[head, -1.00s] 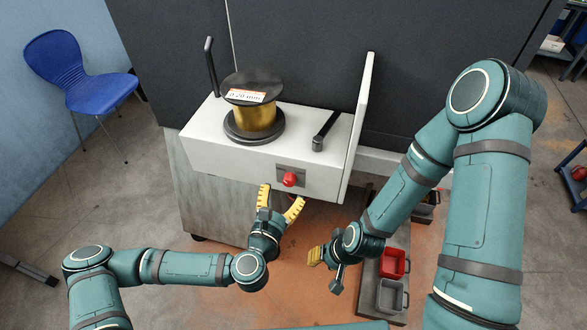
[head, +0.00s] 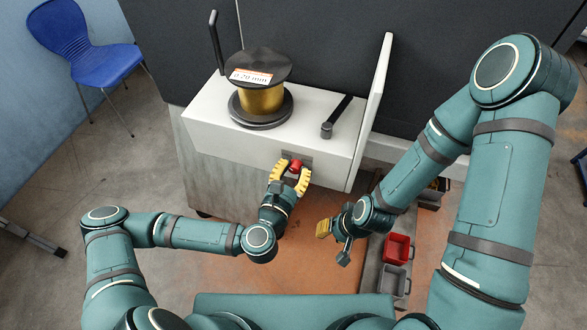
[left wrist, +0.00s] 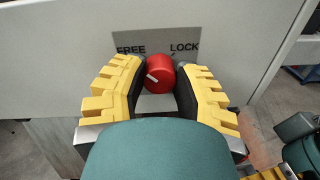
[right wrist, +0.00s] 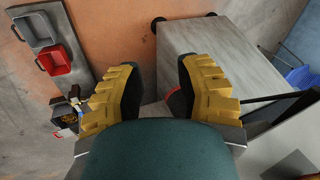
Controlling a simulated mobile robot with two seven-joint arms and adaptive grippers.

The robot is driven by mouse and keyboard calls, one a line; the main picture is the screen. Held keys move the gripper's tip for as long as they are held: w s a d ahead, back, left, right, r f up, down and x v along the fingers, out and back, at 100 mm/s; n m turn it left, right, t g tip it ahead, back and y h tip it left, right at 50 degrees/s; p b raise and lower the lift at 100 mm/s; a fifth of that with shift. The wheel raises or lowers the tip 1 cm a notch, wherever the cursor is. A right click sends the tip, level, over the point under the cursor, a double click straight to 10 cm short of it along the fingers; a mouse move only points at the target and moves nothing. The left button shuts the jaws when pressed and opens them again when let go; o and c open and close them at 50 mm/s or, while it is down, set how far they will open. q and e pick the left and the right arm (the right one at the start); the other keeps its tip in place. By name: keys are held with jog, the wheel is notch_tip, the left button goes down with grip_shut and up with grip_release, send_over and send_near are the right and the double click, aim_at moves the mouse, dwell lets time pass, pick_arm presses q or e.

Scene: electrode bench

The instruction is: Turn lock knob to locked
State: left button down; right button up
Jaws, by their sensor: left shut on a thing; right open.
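The red lock knob (head: 296,167) sits on the front face of the white machine. In the left wrist view the knob (left wrist: 160,73) is between a FREE label on the left and a LOCK label on the right of a grey plate (left wrist: 158,43). Its white pointer mark points up and left, toward FREE. My left gripper (head: 291,172) is shut on the knob, one yellow-backed finger on each side. My right gripper (head: 334,236) is open and empty, low and to the right, away from the knob.
A wire spool (head: 261,95) stands on the machine top (head: 212,118), with a black lever (head: 337,115) to its right. A white upright panel (head: 376,105) edges the right side. A red bin (head: 397,247) and a grey bin (head: 392,282) lie at lower right.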

dwell(0.3)
pick_arm(q)
jog(key=m+p, duration=0.2)
jog(key=shift+r+m, duration=0.15)
jog(key=shift+m, duration=0.25)
jog(key=m+p, duration=0.2)
jog(key=m, duration=0.1)
jog(key=shift+m, duration=0.3)
jog(key=m+p, duration=0.3)
jog(key=m, duration=0.3)
jog(key=shift+d+y, duration=0.15)
jog(key=shift+y, duration=0.15)
jog(key=shift+m+p, duration=1.15)
jog(key=shift+m, duration=1.05)
jog(key=c, duration=0.6)
grip_release()
jog(key=shift+f, duration=0.25)
jog(key=shift+c, duration=0.2)
